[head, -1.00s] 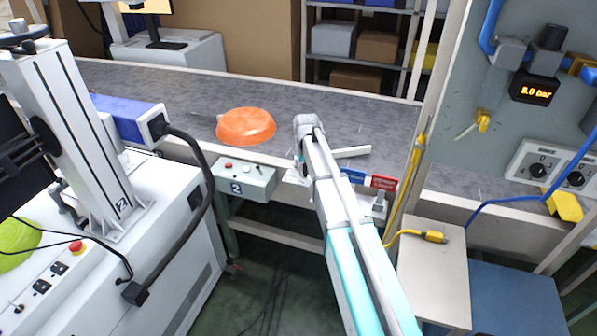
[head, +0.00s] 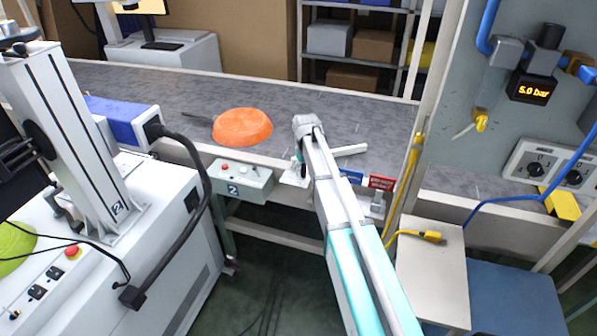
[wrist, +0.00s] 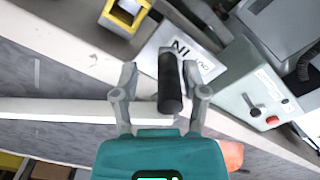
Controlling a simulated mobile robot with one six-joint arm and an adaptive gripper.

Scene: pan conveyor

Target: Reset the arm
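My gripper (wrist: 163,88) is open in the wrist view, one grey finger on each side of a black upright cylinder, apparently a handle (wrist: 170,85). Gaps show between the fingers and the handle. A long white bar (wrist: 55,108) runs left from near the gripper. It may be the arm of the task; the bar also shows in the head view (head: 350,150), lying over the conveyor's near edge. In the head view my arm reaches to this spot, and its wrist hides the fingers and most of the handle.
An orange pan (head: 242,127) lies on the grey conveyor (head: 330,97), left of my wrist. A control box (head: 240,180) hangs from the near edge. Blue and red signs (head: 382,182) stand right of my arm. A lettered white plate (wrist: 195,52) lies beside the handle.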

